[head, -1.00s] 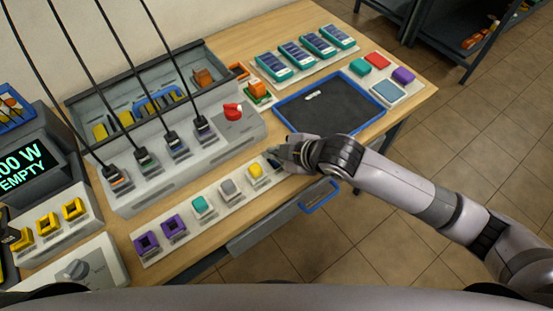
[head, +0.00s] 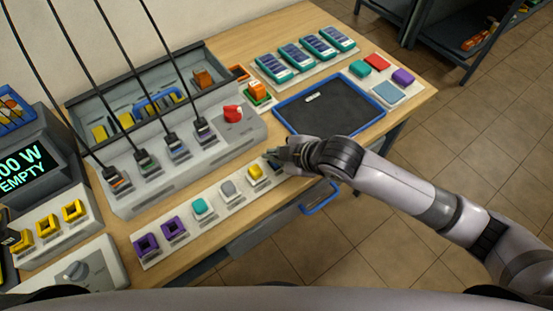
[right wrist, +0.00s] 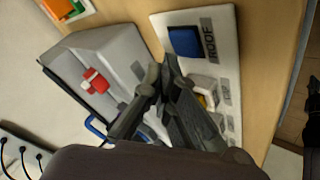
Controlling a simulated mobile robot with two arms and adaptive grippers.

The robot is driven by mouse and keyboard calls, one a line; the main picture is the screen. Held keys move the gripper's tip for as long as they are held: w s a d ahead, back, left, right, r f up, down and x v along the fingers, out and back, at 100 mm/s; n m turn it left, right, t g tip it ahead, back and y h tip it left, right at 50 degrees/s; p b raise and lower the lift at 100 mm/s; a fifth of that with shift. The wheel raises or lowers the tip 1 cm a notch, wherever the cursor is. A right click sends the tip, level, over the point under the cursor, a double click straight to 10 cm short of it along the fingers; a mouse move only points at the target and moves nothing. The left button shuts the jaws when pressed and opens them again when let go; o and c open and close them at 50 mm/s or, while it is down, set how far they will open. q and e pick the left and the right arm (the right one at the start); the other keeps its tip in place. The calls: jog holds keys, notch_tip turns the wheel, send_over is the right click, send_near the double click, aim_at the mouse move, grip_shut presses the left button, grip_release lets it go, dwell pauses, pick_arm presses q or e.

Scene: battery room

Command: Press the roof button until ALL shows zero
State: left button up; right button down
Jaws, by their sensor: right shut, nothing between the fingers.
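The roof button (right wrist: 186,42) is a blue square key on the white button strip (right wrist: 222,25), with the word ROOF beside it in the right wrist view. My right gripper (right wrist: 165,74) is shut and empty. Its fingertips appear just short of the blue key in that view; I cannot tell whether they touch anything. In the head view my right gripper (head: 270,156) hangs over the strip's right end and mostly hides the blue key. The display (head: 26,167) at the left reads "00 W" and "EMPTY", cut off by the frame edge. My left gripper is out of view.
Along the strip stand yellow (head: 255,171), grey (head: 228,187), teal (head: 200,206) and purple keys. Behind it is a grey console (head: 190,160) with cables and a red knob (head: 233,113). A dark blue-rimmed tray (head: 330,103) lies to the right.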

aim_at(275, 164)
jog(key=shift+f, duration=0.1)
jog(key=shift+f, duration=0.35)
jog(key=shift+f, duration=0.4)
dwell(0.7)
dwell(0.4)
jog(key=shift+r+p, duration=0.85)
jog(key=shift+p, duration=0.25)
notch_tip(275, 164, up, 5)
jog(key=p, duration=0.5)
